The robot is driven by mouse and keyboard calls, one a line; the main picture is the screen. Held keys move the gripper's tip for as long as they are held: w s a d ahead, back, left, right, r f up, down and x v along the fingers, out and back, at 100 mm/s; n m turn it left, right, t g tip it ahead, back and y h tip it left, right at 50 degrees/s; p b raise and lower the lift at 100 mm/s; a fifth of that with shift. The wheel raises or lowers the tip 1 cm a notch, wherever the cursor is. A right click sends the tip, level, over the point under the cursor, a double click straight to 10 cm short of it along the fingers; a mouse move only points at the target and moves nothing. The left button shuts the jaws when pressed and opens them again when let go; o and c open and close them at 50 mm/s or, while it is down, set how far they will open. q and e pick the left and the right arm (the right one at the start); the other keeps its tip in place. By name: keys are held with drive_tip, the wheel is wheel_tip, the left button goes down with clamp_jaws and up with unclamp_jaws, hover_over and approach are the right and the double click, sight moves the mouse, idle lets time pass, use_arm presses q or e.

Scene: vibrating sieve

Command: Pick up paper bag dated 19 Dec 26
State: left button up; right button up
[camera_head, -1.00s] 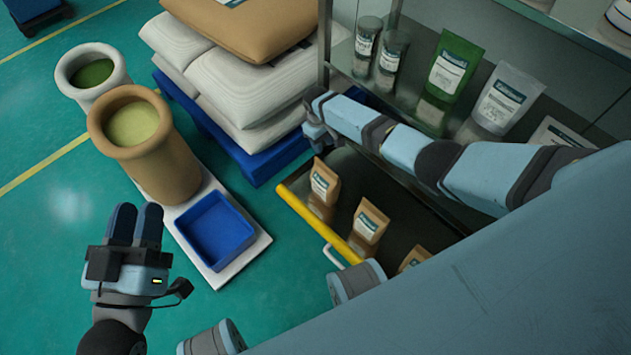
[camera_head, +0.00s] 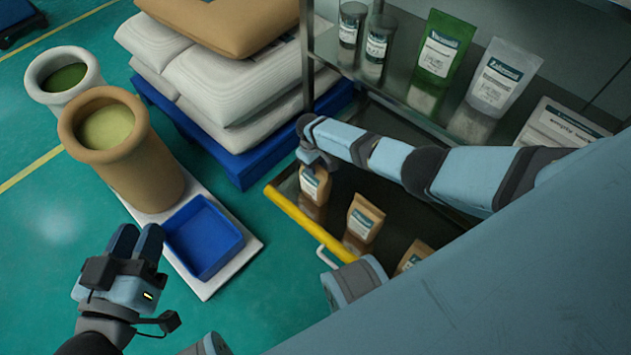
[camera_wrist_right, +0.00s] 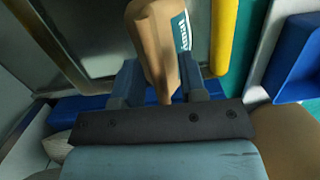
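Several brown paper bags with white and teal labels stand in the pulled-out drawer (camera_head: 338,250). They include the far-left bag (camera_head: 314,186), the middle bag (camera_head: 363,220) and the near bag (camera_head: 413,256). Their dates are too small to read. My right gripper (camera_head: 318,163) is at the top of the far-left bag. In the right wrist view, the bag (camera_wrist_right: 158,40) lies between the two fingers of the right gripper (camera_wrist_right: 162,80), which look spread on either side of it; contact is unclear. My left gripper (camera_head: 136,243) is empty at the lower left; its finger gap is unclear.
The drawer has a yellow front edge (camera_head: 295,212). Above it, a shelf holds jars, a green pouch (camera_head: 440,52) and a white pouch (camera_head: 499,80). A blue bin (camera_head: 203,237), tan pot (camera_head: 125,150) and stacked sacks (camera_head: 238,85) stand left.

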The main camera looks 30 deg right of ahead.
drive_tip(key=shift+f, duration=0.2)
idle(0.6)
clamp_jaws()
idle(1.4)
